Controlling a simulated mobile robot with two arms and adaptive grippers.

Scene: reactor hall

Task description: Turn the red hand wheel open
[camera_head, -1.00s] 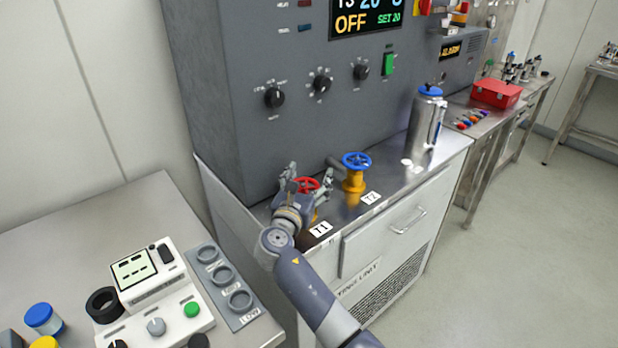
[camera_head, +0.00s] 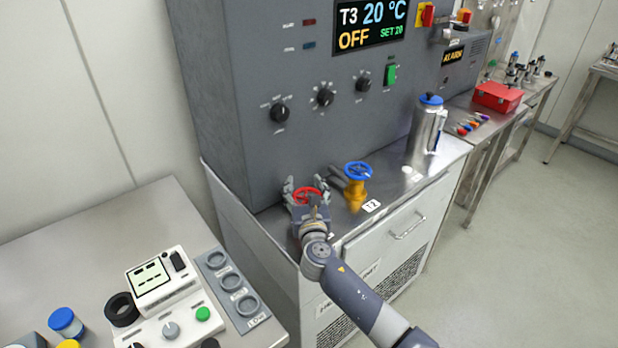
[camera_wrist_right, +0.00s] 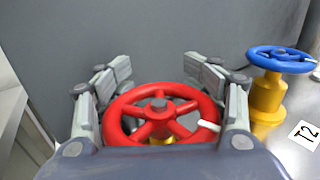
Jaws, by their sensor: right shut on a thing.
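The red hand wheel (camera_head: 306,195) sits on the steel counter below the grey unit. In the right wrist view the red wheel (camera_wrist_right: 160,117) lies flat between my fingers, with a white mark on its right side. My right gripper (camera_head: 307,188) reaches over it from the front, and its fingers (camera_wrist_right: 162,90) are shut on the wheel's rim from both sides. The valve body under the wheel is mostly hidden. My left gripper is not in view.
A blue hand wheel (camera_head: 358,171) on a yellow valve stands just right, by the T2 label (camera_head: 371,206). A steel flask (camera_head: 427,128) stands farther right. The grey unit (camera_head: 262,165) rises close behind. A table with a white device (camera_head: 160,280) is at left.

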